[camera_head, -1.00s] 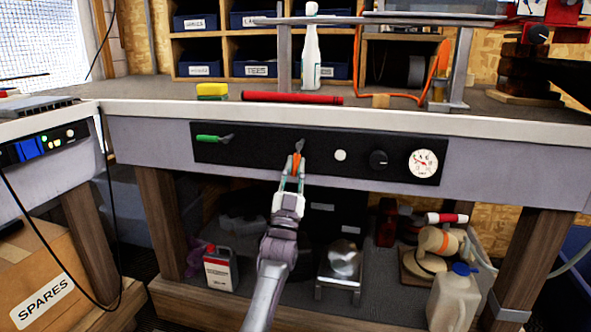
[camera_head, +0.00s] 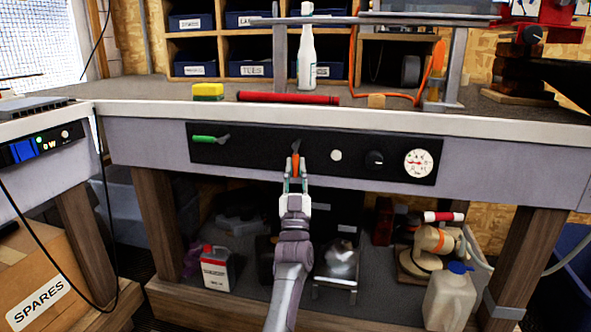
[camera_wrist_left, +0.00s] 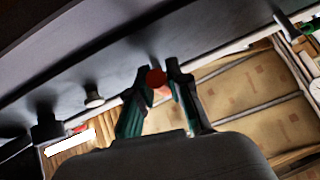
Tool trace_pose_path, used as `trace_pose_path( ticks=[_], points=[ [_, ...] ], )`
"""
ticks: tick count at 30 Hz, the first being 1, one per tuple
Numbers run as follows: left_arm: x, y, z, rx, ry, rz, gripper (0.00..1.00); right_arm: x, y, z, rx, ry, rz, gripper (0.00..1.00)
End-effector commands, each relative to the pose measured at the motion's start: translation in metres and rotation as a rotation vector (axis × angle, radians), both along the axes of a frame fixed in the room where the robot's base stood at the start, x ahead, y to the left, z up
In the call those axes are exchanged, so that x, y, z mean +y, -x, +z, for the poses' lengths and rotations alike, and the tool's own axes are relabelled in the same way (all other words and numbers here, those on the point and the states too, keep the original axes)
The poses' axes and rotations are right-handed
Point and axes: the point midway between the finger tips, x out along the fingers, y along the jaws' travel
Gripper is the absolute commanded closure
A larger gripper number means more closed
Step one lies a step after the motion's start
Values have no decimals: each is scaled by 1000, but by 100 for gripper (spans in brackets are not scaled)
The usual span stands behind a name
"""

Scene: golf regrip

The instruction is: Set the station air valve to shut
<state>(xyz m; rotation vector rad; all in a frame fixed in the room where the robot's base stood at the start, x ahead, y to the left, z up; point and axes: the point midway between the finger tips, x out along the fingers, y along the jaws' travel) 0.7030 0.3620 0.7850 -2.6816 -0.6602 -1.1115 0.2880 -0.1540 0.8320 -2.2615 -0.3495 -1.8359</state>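The black control panel (camera_head: 258,156) runs along the bench front. On it a lever with an orange handle (camera_head: 295,163) hangs about straight down, and a lever with a green handle (camera_head: 204,139) lies roughly level, pointing left. I cannot read which lever is the station air valve. My left gripper (camera_head: 295,178) is just below the orange handle, fingers up on either side of it. In the left wrist view the handle's red-orange end (camera_wrist_left: 156,78) sits between the fingertips (camera_wrist_left: 157,72), with narrow gaps seeming to show. The right gripper is not in view.
The panel also carries a white button (camera_head: 336,155), a black knob (camera_head: 375,159) and a pressure gauge (camera_head: 418,163). The bench edge (camera_head: 360,120) overhangs above. A red-and-white can (camera_head: 218,268) and a cream jug (camera_head: 449,296) stand on the lower shelf.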

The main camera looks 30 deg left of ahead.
Motion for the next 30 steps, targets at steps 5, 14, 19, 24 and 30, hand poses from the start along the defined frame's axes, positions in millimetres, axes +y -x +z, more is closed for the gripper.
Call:
trace_pose_path(
  ticks=[5,14,19,24,30],
  points=[
    [-1,0,-1,2,0,-1,58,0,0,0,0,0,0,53],
    [-1,1,-2,2,-1,1,58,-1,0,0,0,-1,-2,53],
    [-9,15,-19,5,0,-1,58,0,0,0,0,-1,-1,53],
    [-19,33,-40,5,0,-1,58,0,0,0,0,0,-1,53],
    [-25,45,-52,3,-1,-1,58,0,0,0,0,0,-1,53]
  ],
)
